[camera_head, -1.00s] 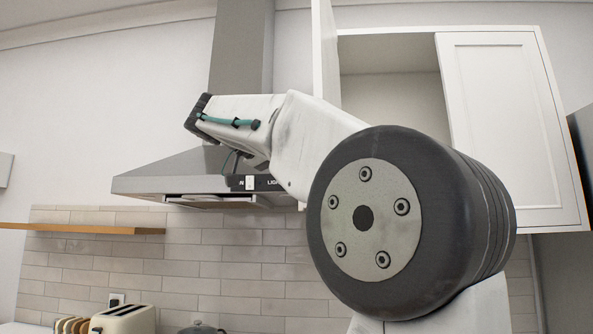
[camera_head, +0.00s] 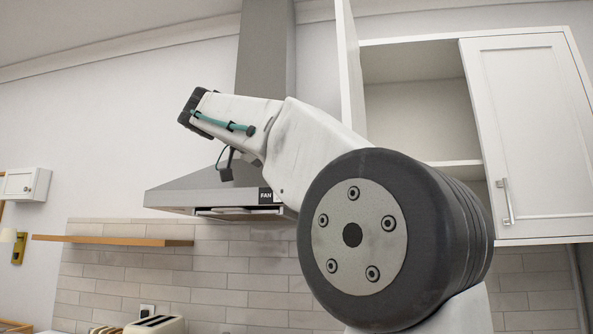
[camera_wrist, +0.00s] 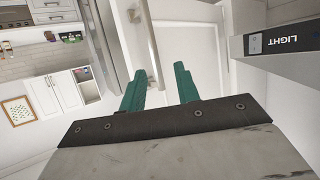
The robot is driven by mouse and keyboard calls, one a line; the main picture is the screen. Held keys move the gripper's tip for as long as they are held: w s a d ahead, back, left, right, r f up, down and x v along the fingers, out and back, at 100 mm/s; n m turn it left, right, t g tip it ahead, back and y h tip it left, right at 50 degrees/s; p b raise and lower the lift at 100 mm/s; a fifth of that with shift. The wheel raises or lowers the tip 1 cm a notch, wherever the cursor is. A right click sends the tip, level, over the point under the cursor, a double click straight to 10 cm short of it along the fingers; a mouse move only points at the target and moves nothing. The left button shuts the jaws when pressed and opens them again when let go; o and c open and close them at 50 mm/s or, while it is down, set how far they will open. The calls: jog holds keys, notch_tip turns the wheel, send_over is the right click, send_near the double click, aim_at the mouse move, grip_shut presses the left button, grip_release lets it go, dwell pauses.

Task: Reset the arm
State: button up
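My gripper (camera_wrist: 162,80) shows in the wrist view. Its two green fingers stand apart with nothing between them, so it is open and empty. In the head view my arm rises from the lower right and bends to the upper left, in front of the range hood. The gripper's fingers cannot be made out clearly there.
The steel range hood (camera_head: 205,190) is behind my arm; its edge with the LIGHT label (camera_wrist: 290,42) is close at upper right in the wrist view. An open white cabinet (camera_head: 530,130) is at right. A wooden shelf (camera_head: 110,241) and toaster (camera_head: 158,326) are at left.

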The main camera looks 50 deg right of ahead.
jog(key=shift+d, duration=0.15)
dwell(0.4)
jog(key=w+a+f+n+t+y, duration=0.1)
jog(key=w+a+f+n+t, duration=0.1)
jog(key=f+n, duration=0.4)
jog(key=w+a+f+n+t+y, duration=0.15)
jog(key=f+n, duration=0.25)
jog(key=f, duration=0.5)
jog(key=w+a+f+n+t+y, duration=0.1)
jog(key=w+f+n+t, duration=0.15)
jog(key=f+n, duration=0.4)
jog(key=s+a+f+n+y, duration=0.2)
jog(key=s+a+f, duration=0.3)
jog(key=f, duration=0.4)
jog(key=s+a+f+n+t+y, duration=0.1)
jog(key=s+a+f, duration=0.4)
jog(key=f, duration=0.5)
jog(key=s+a+f+n+y, duration=0.4)
jog(key=s+a+f+y, duration=0.1)
jog(key=a+f, duration=0.4)
jog(key=shift+f+t, duration=0.3)
jog(key=shift+f, duration=0.2)
jog(key=shift+s, duration=0.1)
